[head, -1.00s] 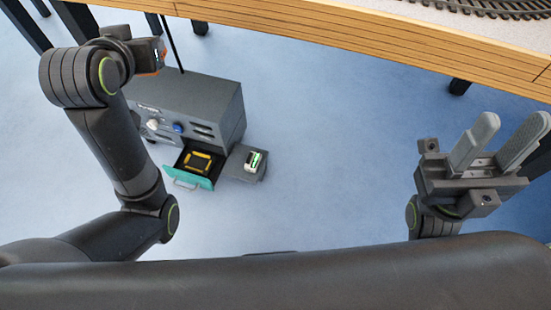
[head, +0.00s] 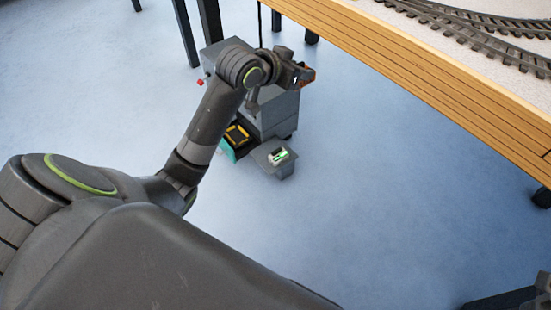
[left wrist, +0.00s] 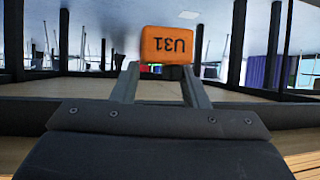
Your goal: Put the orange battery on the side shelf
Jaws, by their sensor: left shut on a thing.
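My left gripper (left wrist: 160,88) is shut on the orange battery (left wrist: 165,46), a block marked U31, which shows upside down in the left wrist view. In the head view the orange battery (head: 308,74) is at the end of my left arm, in front of the grey cabinet's upper part and near the table edge. The side shelf (head: 287,172) is a small grey ledge low on the cabinet's right side, below the gripper. A white and green battery (head: 279,156) sits on it. A dark part at the lower right corner seems to be my right gripper; its fingers cannot be made out.
The grey cabinet (head: 272,112) stands on the blue floor, partly hidden by my left arm. Its teal-fronted drawer (head: 228,151) is open with a yellow and black item (head: 237,135) inside. A wooden table (head: 440,85) with rails runs along the upper right. Floor right of the shelf is clear.

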